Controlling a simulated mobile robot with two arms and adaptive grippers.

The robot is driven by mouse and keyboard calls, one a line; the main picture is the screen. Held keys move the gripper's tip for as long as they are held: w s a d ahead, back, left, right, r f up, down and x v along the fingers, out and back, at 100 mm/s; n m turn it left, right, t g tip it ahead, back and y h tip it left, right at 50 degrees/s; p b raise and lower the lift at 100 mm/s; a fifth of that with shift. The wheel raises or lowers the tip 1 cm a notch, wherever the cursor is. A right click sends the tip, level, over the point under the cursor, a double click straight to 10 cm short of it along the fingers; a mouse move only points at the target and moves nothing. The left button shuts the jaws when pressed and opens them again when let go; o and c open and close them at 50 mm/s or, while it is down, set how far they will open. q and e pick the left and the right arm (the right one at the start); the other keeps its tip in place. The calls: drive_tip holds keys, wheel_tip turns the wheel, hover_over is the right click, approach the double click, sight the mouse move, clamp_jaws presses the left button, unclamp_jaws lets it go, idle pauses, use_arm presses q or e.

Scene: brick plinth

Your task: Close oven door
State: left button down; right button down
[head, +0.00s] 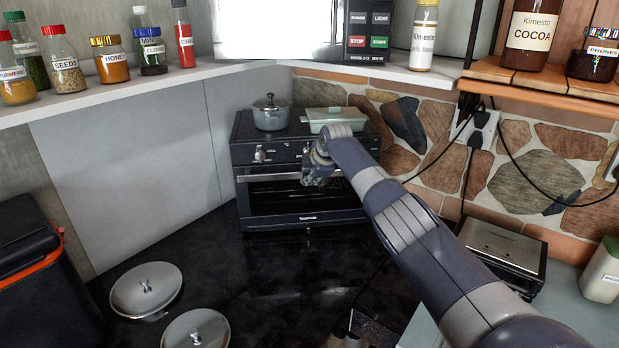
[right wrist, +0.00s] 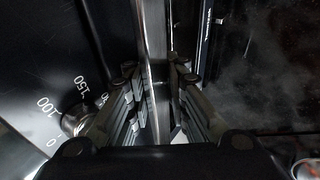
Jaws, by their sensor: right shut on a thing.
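The small black oven (head: 305,215) stands at the back of the dark counter. Its door (head: 270,197) looks upright or nearly so; I cannot tell whether a gap remains at its top edge. The metal handle (head: 268,178) runs across the top of the door. My right gripper (head: 318,172) is at the right half of the handle. In the right wrist view, the fingers (right wrist: 158,105) are on both sides of the handle bar (right wrist: 155,40), shut on it. The knob panel (right wrist: 50,90) is beside it. My left gripper is not in view.
A pot (head: 270,116) and a green dish (head: 335,117) sit on the oven. Two lids (head: 146,288) lie on the counter at front left. A grill (head: 500,252) stands to the right. Jars line the shelf above. The counter before the oven is clear.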

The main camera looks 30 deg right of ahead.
drive_tip(key=shift+r, duration=0.15)
drive_tip(key=c, duration=2)
unclamp_jaws()
drive_tip(key=v, duration=1.2)
